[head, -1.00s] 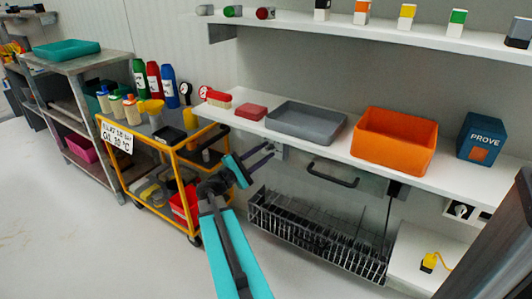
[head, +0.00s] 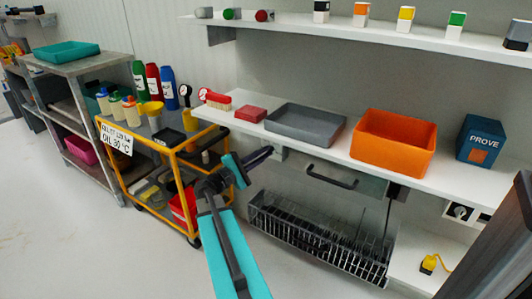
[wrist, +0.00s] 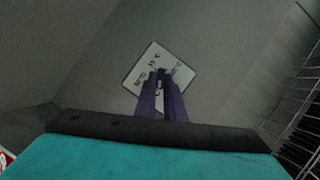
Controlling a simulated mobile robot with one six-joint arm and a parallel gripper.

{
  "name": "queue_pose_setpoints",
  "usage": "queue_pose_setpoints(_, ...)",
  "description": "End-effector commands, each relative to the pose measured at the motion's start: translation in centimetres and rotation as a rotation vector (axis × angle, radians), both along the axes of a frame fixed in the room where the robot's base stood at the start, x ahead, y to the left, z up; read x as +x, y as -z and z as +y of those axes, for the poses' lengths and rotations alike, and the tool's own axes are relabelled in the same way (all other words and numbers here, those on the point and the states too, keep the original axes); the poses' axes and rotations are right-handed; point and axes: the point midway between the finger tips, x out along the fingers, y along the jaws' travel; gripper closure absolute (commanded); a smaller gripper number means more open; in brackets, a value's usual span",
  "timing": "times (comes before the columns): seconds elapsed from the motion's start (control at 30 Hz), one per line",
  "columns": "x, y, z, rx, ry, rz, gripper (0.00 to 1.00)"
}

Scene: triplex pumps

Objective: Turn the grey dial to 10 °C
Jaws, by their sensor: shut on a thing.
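A pale square plate (wrist: 181,68) with dark markings is on the wall in the wrist view. It looks tilted there, and its markings are too small to read surely. The grey dial (wrist: 162,71) is at its middle, mostly hidden between the fingers. My gripper (wrist: 161,76) is shut on the dial, its two purple fingers pointing straight at the plate. In the head view my gripper (head: 268,150) reaches the wall just under the lower shelf. The plate (head: 280,154) shows there as a small grey patch beside the fingertips. The dial's setting cannot be read.
The lower shelf (head: 470,184) runs just above my gripper, with a grey tray (head: 305,124) and an orange bin (head: 394,138) on it. A wire rack (head: 315,240) hangs below right. A yellow cart (head: 170,150) stands to the left.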

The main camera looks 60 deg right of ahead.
Motion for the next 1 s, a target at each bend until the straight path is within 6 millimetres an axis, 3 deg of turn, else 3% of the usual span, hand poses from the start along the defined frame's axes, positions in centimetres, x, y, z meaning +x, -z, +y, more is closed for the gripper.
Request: queue_pose_setpoints(1.0, -0.14, -0.86, 0.32, -0.004, 0.007, -0.906, 1.00)
